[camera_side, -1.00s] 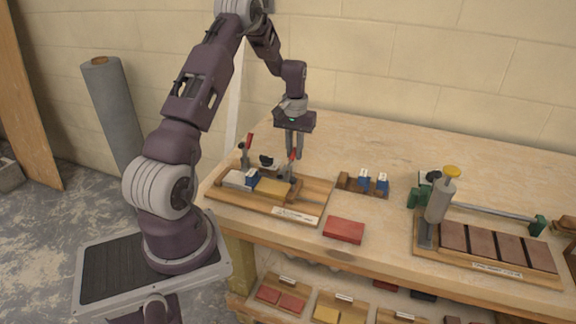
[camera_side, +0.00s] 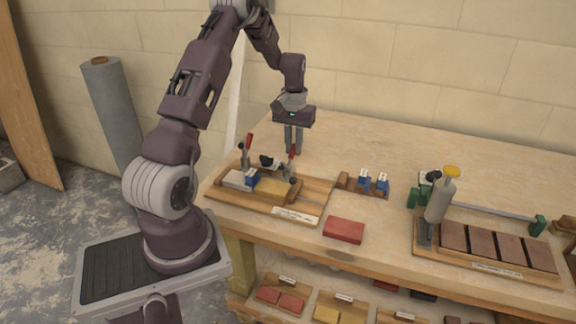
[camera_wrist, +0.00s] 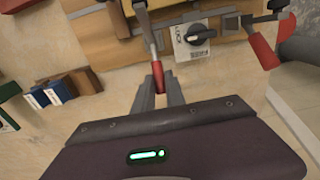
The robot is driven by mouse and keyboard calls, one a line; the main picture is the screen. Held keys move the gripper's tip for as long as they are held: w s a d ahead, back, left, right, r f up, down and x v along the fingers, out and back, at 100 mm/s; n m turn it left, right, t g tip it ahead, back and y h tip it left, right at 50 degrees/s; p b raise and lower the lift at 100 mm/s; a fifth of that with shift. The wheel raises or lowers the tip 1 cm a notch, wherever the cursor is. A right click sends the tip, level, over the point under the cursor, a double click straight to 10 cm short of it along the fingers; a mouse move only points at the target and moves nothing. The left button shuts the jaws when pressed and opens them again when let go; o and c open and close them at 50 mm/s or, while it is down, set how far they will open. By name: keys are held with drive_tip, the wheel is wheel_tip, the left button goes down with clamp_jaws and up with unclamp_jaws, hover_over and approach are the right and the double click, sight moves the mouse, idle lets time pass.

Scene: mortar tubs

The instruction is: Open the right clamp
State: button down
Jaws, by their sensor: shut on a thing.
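The right clamp (camera_side: 288,170) stands on a wooden fixture board (camera_side: 262,208), near the yellow block (camera_side: 272,187). Its red handle (camera_side: 292,154) points up, and its tip is between the fingertips of my gripper (camera_side: 293,150). In the wrist view the fingers (camera_wrist: 161,92) are shut on the red handle (camera_wrist: 158,76), whose metal lever runs up to the board. The left clamp (camera_side: 245,158) has its red handle raised and is apart from my gripper. In the wrist view its red handle (camera_wrist: 263,51) is at the right.
A black knob (camera_wrist: 200,34) on a plate marked LOCK sits between the clamps. A small wooden rack (camera_side: 345,181) with blue-and-white pieces stands right of the board. A red block (camera_side: 344,230) lies in front. The table behind the board is clear.

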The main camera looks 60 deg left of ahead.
drive_tip(key=shift+s+d+r, duration=0.2)
drive_tip(key=shift+r, duration=0.2)
drive_tip(key=shift+s+d+r, duration=0.2)
drive_tip(key=shift+d+r, duration=0.05)
drive_tip(key=shift+r, duration=0.15)
drive_tip(key=c, duration=1.4)
unclamp_jaws()
drive_tip(key=shift+o, duration=0.2)
